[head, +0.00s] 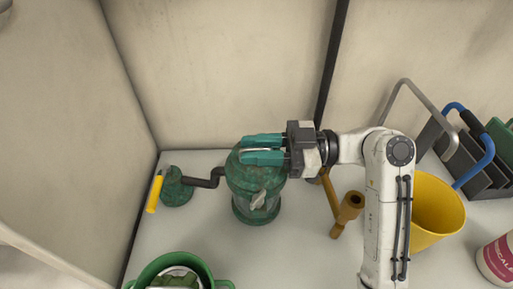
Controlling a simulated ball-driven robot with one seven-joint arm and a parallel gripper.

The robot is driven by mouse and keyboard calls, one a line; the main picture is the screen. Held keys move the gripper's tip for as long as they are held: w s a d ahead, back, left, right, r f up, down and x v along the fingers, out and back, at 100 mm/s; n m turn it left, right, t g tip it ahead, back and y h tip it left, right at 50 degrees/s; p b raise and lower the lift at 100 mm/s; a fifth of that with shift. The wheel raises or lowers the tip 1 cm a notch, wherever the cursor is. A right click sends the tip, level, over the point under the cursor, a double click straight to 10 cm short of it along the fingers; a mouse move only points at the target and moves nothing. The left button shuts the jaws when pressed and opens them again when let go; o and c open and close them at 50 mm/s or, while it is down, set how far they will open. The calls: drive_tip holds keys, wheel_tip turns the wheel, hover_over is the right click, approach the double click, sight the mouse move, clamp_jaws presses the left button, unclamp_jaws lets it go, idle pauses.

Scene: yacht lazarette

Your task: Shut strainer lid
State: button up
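The strainer (254,178) is a weathered green housing with a clear-looking lower part, standing upright on the white surface near the back wall. A pipe joins it on the left. My gripper (245,149) reaches in from the right, with its two teal fingers over the top of the strainer. The fingers are a small gap apart, and a thin pale strip shows between them. I cannot tell whether they grip it. The fingers hide much of the strainer's top, so the lid and its angle cannot be made out.
A green valve with a yellow handle (154,194) is at the left. A green pot (158,267) is at the front. A brown pipe fitting (347,208), a yellow bucket (428,216), a grey rack (455,150) and a pink-and-white container (496,259) are at the right. Walls close the back and left.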

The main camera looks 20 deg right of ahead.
drive_tip(key=shift+o, duration=1.1)
drive_tip(key=shift+d, duration=0.1)
drive_tip(key=v, duration=0.7)
drive_tip(key=shift+d, duration=0.15)
drive_tip(key=shift+r, duration=0.15)
